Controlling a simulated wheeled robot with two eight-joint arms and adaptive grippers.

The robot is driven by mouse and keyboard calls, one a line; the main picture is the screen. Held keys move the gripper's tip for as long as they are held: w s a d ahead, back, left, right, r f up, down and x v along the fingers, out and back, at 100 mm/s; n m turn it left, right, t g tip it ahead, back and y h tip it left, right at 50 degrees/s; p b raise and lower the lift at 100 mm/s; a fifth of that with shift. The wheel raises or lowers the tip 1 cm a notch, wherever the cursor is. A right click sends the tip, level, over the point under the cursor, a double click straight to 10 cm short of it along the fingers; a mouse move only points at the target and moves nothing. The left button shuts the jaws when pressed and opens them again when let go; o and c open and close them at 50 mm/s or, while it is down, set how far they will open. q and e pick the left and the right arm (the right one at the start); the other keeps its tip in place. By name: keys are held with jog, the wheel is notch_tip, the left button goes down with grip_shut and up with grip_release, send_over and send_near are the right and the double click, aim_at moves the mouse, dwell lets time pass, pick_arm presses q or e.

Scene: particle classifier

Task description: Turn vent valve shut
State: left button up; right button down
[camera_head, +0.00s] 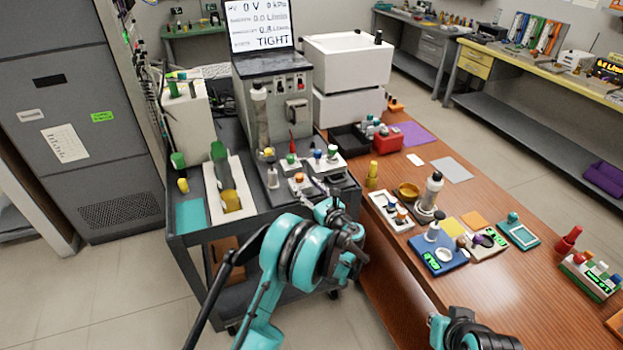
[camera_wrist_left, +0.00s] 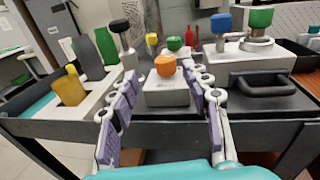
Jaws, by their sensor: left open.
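An orange knob (camera_head: 298,178) sits on a small white block (camera_head: 303,187) at the front of the dark cart. The label on the block is too small to read, so I cannot tell for sure that this is the vent valve. In the left wrist view, the orange knob (camera_wrist_left: 165,65) stands upright on its white block (camera_wrist_left: 166,91), between and just beyond the finger tips. My left gripper (camera_wrist_left: 164,76) is open and empty, its fingers spread to either side of the block. In the head view, my left gripper (camera_head: 323,188) is at the cart's front edge, partly hidden by its own wrist.
Green (camera_wrist_left: 174,43), blue (camera_wrist_left: 220,24) and other coloured knobs stand close behind. The grey cabinet (camera_head: 275,105) behind has a screen (camera_head: 260,26) reading TIGHT. The wooden table (camera_head: 470,190) at right holds several small devices.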

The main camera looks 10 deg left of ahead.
aim_at(302, 180)
pick_arm(q)
jog(key=shift+w+d+f+m, duration=0.25)
jog(key=shift+w+f+m, duration=0.05)
jog(key=shift+m, duration=0.1)
jog(key=b+x, duration=0.2)
jog(key=x, duration=0.4)
jog(key=shift+w, duration=0.1)
jog(key=shift+w+a+r, duration=0.1)
jog(key=shift+w+a, duration=0.25)
jog(key=shift+a, duration=0.05)
grip_shut()
